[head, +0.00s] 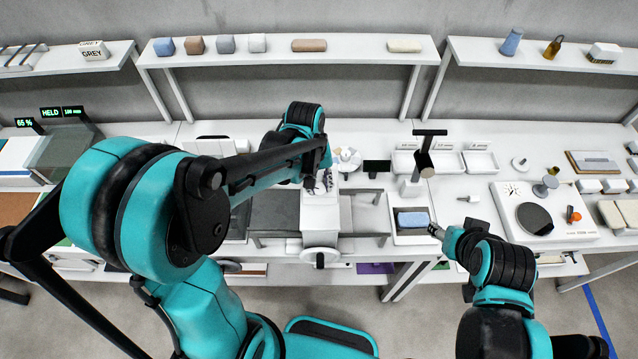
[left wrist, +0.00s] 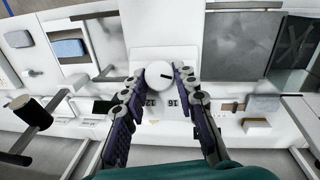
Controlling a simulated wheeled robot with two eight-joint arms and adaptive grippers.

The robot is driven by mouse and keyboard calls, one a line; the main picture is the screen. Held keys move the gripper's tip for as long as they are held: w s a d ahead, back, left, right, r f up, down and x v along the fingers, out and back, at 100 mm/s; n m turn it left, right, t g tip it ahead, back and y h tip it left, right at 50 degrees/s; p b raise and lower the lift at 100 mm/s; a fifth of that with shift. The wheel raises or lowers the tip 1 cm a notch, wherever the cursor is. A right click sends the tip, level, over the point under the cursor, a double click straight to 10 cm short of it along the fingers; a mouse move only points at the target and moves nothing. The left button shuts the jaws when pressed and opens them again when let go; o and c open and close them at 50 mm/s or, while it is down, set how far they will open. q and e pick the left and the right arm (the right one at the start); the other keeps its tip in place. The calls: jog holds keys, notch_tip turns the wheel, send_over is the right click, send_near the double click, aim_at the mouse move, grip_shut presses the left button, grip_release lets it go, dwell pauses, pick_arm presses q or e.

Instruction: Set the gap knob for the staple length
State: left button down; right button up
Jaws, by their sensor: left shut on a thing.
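The gap knob (left wrist: 159,74) is a round white knob with a short black mark, on a white housing. In the left wrist view the mark lies toward the knob's right side. Printed numbers, seemingly 16 and 12, show below the knob, partly between the fingers. My left gripper (left wrist: 160,80) is shut on the knob, one finger on each side. In the head view my left gripper (head: 319,184) is over the white machine housing (head: 313,215), and the knob cannot be made out there. My right gripper (head: 436,230) is beside a tray with a blue block (head: 413,219); its opening is too small to tell.
A black T-shaped post (head: 424,155) stands right of the machine. White bins (head: 447,162) and a disc panel (head: 540,215) lie right.

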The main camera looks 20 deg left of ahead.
pick_arm(q)
jog(key=m+y+b, duration=0.2)
jog(key=m, duration=0.1)
jog(key=shift+w+d+f+g+y, duration=0.1)
jog(key=shift+d+g+y, duration=0.2)
jog(key=shift+g, duration=0.1)
jog(key=m+y+b, duration=0.1)
jog(key=m, duration=0.1)
jog(key=m+y+b, duration=0.2)
jog(key=shift+d+m, duration=0.2)
jog(key=shift+m, duration=0.1)
dwell(0.5)
jog(key=c, duration=1.2)
grip_release()
jog(key=v, duration=1.2)
jog(key=shift+s+d, duration=0.2)
jog(key=shift+d, duration=0.05)
